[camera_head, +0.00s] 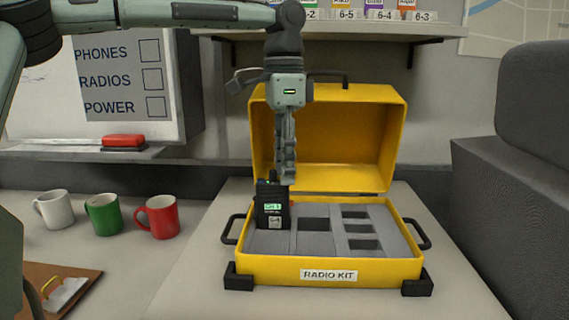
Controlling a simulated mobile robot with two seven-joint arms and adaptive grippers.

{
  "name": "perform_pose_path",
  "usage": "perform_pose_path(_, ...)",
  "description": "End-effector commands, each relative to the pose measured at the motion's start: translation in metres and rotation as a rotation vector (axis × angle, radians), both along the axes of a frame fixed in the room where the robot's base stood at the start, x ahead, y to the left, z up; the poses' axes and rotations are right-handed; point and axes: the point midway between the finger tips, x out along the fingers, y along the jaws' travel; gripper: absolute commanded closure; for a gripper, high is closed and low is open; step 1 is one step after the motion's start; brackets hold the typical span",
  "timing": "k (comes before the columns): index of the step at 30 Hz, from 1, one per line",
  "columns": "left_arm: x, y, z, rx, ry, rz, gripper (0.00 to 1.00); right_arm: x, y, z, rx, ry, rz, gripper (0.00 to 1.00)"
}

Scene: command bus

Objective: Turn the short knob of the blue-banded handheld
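A black handheld radio (272,207) stands upright in the left part of the yellow radio kit case (330,271). It has a lit green screen and a pale label on its front. I cannot make out a blue band on it. A small greenish tip shows at its top, but I cannot tell the short knob apart. My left gripper (286,178) points straight down at the top right of the handheld, its fingertips overlapping the top edge. I see the fingers nearly edge-on, so their opening and any contact with a knob are unclear. My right gripper is not in view.
The case's lid is open behind my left gripper. Grey foam with several empty slots (313,224) fills the case. White (55,210), green (103,214) and red (158,217) mugs stand at left. A shelf (340,31) hangs above; a dark seat (530,170) stands at right.

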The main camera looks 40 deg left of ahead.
Motion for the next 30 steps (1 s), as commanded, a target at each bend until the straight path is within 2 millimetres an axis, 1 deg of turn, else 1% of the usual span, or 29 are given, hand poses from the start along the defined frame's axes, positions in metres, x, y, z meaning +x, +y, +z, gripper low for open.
perform_pose_path(4,0.000,0.000,0.002,-0.001,-0.001,0.000,0.67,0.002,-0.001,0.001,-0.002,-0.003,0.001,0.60)
perform_pose_path(7,0.001,0.000,0.011,0.000,-0.003,0.001,0.67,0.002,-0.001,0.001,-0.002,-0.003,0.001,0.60)
perform_pose_path(11,0.002,0.001,0.034,0.001,-0.005,0.000,0.67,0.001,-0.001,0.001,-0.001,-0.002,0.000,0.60)
perform_pose_path(18,0.003,0.002,0.085,0.000,-0.003,0.002,0.67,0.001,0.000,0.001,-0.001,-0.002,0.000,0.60)
perform_pose_path(21,0.003,0.003,0.102,0.000,-0.003,0.000,0.67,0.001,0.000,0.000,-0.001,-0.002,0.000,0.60)
perform_pose_path(25,0.003,0.003,0.115,0.001,-0.001,0.001,0.67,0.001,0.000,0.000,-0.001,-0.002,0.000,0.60)
perform_pose_path(30,0.003,0.003,0.120,0.000,0.000,0.000,0.67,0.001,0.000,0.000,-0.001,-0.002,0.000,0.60)
